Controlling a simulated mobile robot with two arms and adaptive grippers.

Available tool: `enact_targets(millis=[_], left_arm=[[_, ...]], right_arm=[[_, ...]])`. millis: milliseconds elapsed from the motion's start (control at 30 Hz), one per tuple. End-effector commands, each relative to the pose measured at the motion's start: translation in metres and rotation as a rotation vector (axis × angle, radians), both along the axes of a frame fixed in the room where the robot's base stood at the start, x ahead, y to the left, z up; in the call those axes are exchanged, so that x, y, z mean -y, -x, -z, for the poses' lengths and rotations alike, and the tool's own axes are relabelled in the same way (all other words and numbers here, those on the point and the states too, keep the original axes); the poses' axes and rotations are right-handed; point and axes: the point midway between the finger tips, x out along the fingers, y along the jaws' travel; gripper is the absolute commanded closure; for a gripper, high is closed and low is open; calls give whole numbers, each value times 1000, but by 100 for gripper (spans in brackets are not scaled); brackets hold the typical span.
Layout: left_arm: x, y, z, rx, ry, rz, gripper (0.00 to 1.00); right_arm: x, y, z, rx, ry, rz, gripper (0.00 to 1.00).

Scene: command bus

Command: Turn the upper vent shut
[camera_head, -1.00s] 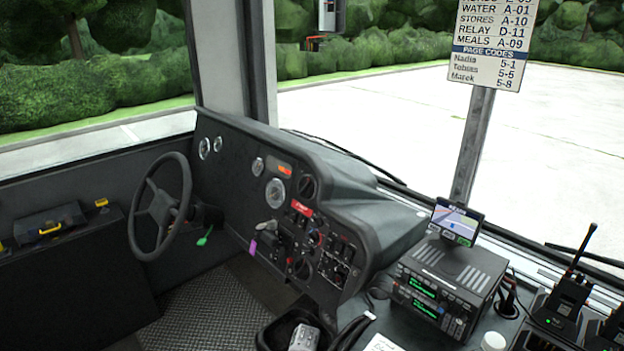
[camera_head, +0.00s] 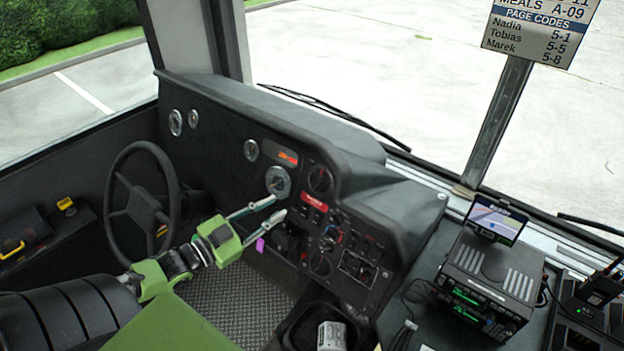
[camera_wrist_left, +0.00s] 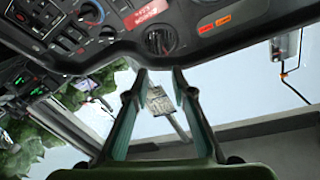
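The upper vent (camera_head: 320,179) is a round black vent on the dashboard, just above the red label, in the head view. In the left wrist view the round vent (camera_wrist_left: 160,40) shows just beyond the fingertips, beside the red label. I cannot tell how far its louvres are turned. My left gripper (camera_head: 280,206) is in front of the dashboard, left of and below the upper vent in the head view, with nothing between its fingers. In the left wrist view its two fingers (camera_wrist_left: 160,74) stand apart. My right gripper is in neither view.
A second round vent (camera_head: 320,265) sits lower on the panel, among knobs and switches. A radio unit (camera_head: 490,280) with a small screen is at the right. A purple tag (camera_head: 260,245) hangs below the gripper.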

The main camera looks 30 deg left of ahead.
Motion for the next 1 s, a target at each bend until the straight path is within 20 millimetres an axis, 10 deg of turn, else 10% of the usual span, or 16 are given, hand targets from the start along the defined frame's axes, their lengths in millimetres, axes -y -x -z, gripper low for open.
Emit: enact_targets(millis=[1000], left_arm=[[30, -123, -2, 4, 0, 1, 77]], right_arm=[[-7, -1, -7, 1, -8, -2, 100]])
